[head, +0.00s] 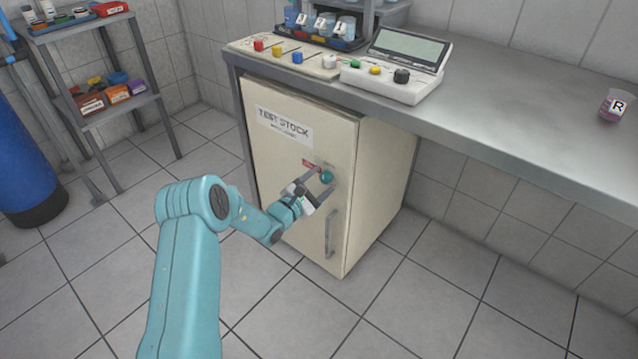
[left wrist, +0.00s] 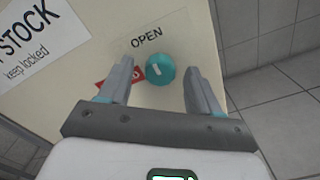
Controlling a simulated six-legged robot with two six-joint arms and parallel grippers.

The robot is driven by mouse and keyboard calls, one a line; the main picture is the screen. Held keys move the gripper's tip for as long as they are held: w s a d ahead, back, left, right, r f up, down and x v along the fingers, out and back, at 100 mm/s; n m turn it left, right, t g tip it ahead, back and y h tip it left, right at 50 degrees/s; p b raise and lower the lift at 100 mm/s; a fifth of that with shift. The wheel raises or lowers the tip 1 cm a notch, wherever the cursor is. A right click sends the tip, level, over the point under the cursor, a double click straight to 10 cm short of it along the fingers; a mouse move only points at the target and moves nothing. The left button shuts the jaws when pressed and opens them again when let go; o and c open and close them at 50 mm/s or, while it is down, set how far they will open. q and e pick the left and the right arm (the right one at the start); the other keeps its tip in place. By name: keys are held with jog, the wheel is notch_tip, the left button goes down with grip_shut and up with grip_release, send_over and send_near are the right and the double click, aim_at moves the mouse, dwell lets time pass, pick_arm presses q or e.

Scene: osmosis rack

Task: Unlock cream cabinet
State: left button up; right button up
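The cream cabinet (head: 290,120) stands under the steel bench, its door shut, with a "TEST STOCK" sign and a vertical grey handle (head: 330,233). A round teal knob (head: 326,177) is on the door above the handle. In the left wrist view the knob (left wrist: 160,69) has a short white mark, tilted. "OPEN" is printed above it, and a red label (left wrist: 122,84) to its left is partly hidden by a finger. My left gripper (left wrist: 160,80) is open, one finger on each side of the knob, with gaps showing on both sides. My right gripper is out of view.
The bench (head: 520,110) overhangs the cabinet. On it are a white instrument (head: 400,78), colored buttons, a rack of bottles and a beaker marked R (head: 614,107). A shelf (head: 90,125) and blue tank (head: 30,165) stand at left. The floor in front is clear.

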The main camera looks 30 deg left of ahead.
pick_arm(q)
jog(key=shift+s, duration=0.1)
jog(key=s+a+p, duration=0.1)
jog(key=s+p, duration=0.2)
jog(key=s, duration=1.3)
jog(key=shift+a, duration=0.15)
